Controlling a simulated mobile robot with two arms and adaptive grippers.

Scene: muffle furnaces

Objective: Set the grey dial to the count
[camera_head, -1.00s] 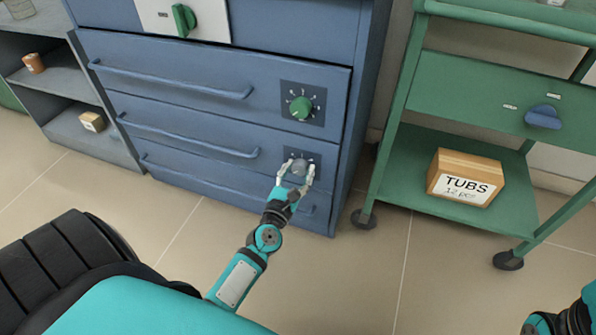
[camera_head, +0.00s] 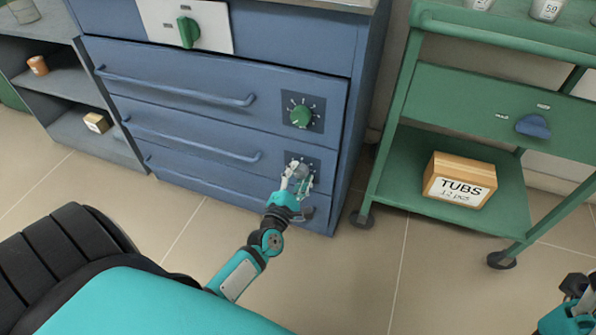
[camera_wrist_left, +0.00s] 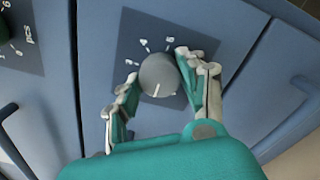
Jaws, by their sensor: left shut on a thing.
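The grey dial (camera_wrist_left: 158,77) sits on a dark square plate with tick marks and numbers, on the lower right of the blue drawer unit. A white line marks the dial's face and points toward the bottom of the wrist view. My left gripper (camera_head: 298,176) is at the dial, with its fingers on either side; in the left wrist view the gripper (camera_wrist_left: 155,88) is shut on it. In the head view the fingers hide most of the dial. Part of my right arm (camera_head: 572,305) shows at the lower right; its fingertips cannot be made out clearly.
A green dial (camera_head: 301,116) is on the drawer above, and a green knob (camera_head: 188,32) is higher up. A green cart (camera_head: 398,190) at the right holds a box labelled TUBS, 12 pcs (camera_head: 459,180). A grey shelf (camera_head: 75,130) stands at the left.

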